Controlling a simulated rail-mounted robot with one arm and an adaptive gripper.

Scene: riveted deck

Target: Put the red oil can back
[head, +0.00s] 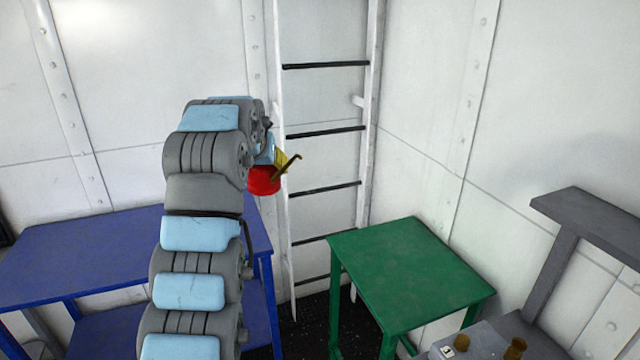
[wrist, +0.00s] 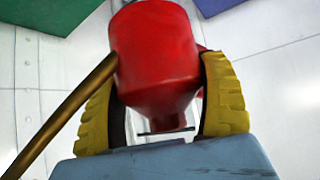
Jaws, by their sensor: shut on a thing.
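The red oil can (head: 264,181) is held in the air in the head view, left of the ladder and partly behind my arm. It has a thin brass spout that points up and to the right. My gripper (head: 280,160) is shut on the can. In the wrist view the red oil can (wrist: 157,55) fills the middle, with its spout running down to the left. The yellow fingers of my gripper (wrist: 160,105) press on both sides of it.
A blue table (head: 90,250) stands at the left, partly behind my arm. A green table (head: 410,275) stands right of the ladder (head: 325,130), its top bare. A grey surface with small brass items (head: 515,348) is at the lower right, below a grey raised shelf (head: 590,218).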

